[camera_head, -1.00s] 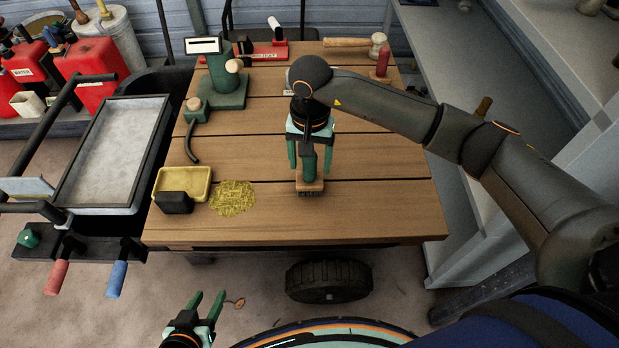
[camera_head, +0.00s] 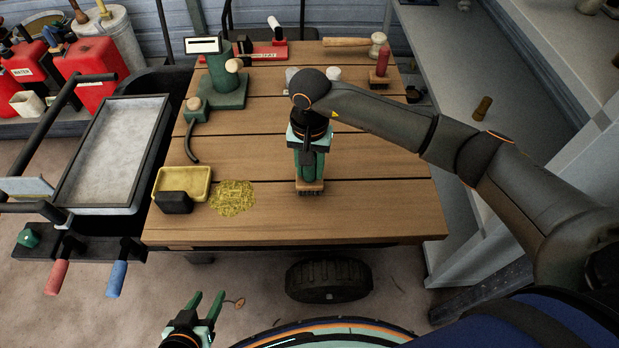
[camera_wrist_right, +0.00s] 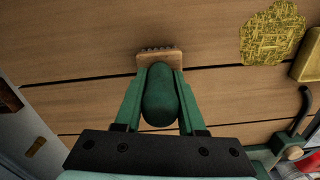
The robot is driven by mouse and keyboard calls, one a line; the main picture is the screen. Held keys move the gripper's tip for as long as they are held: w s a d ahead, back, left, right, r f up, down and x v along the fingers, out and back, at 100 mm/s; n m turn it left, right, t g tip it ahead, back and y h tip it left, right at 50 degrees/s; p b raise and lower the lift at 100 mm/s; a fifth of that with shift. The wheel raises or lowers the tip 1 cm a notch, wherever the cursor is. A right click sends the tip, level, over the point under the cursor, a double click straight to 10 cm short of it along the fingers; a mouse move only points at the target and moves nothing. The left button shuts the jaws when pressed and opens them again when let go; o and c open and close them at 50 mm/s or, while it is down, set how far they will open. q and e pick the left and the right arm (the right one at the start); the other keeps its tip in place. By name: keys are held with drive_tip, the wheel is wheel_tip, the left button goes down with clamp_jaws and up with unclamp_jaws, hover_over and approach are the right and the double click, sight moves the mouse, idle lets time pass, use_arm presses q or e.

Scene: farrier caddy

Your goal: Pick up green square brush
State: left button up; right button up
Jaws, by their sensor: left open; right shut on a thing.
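The green square brush (camera_head: 310,186) stands bristles down on the wooden table, with a wooden block base and a green handle. In the right wrist view, its rounded green handle (camera_wrist_right: 160,96) lies between my right gripper's fingers. My right gripper (camera_head: 310,168) is shut on the handle from above. It also shows in the right wrist view (camera_wrist_right: 160,88). The brush's base is at or very near the tabletop; I cannot tell if it touches. My left gripper (camera_head: 207,306) is open and empty, low in front of the table.
On the wooden table (camera_head: 390,215) lie a yellow tray (camera_head: 198,178) with a black block (camera_head: 174,203) at its front, and a yellow straw-like patch (camera_head: 233,198). A green stand (camera_head: 222,85) is at the back left. The table's front right is clear.

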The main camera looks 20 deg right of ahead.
clamp_jaws()
drive_tip(key=shift+r, duration=0.2)
drive_tip(key=shift+w+r, duration=0.1)
drive_tip(key=shift+r, duration=0.1)
wheel_tip(320, 180, up, 3)
drive_tip(key=shift+f, duration=0.15)
drive_tip(key=s+a+r, duration=0.3)
drive_tip(key=s+r, duration=0.6)
drive_tip(key=s, duration=0.5)
drive_tip(key=shift+r, duration=0.3)
